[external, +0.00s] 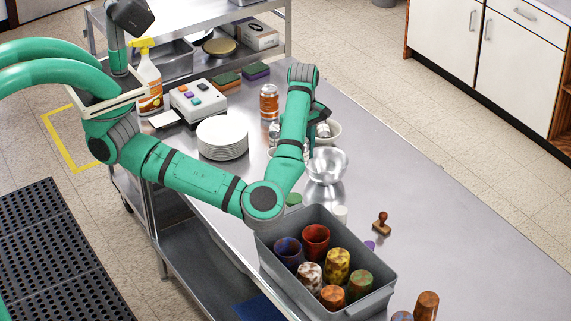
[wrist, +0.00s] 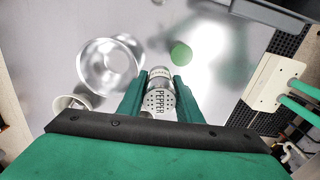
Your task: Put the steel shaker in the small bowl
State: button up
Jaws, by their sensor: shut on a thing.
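My gripper (wrist: 160,84) is shut on a steel shaker (wrist: 158,101) marked PEPPER, with its pierced lid facing the wrist camera. In the external view my gripper (external: 319,113) is partly behind my arm, and a steel shaker (external: 323,130) shows just below it. Two bowls stand close by. A shiny steel bowl (external: 327,164) is nearer the external camera and lies up and left of the fingers in the wrist view (wrist: 108,68). A cream bowl (external: 336,132) is partly hidden by the gripper; it shows left of the fingers in the wrist view (wrist: 72,103).
Another shiny shaker (external: 274,132) and an orange can (external: 269,101) stand left of my arm. A plate stack (external: 222,138) is farther left. A grey bin (external: 327,226) of coloured cups and a wooden stamp (external: 382,222) are nearer. The counter's right side is mostly clear.

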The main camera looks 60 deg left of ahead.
jog(key=s+a+n, duration=0.2)
jog(key=a, duration=0.3)
send_near(326, 167)
jog(key=s+d+f, duration=0.2)
jog(key=s+d, duration=0.1)
jog(key=shift+s+d+f, duration=0.1)
jog(key=shift+s+f, duration=0.2)
jog(key=shift+w+f, duration=0.5)
jog(key=shift+f, duration=1.5)
jog(key=shift+f, duration=0.15)
jog(key=o, duration=0.8)
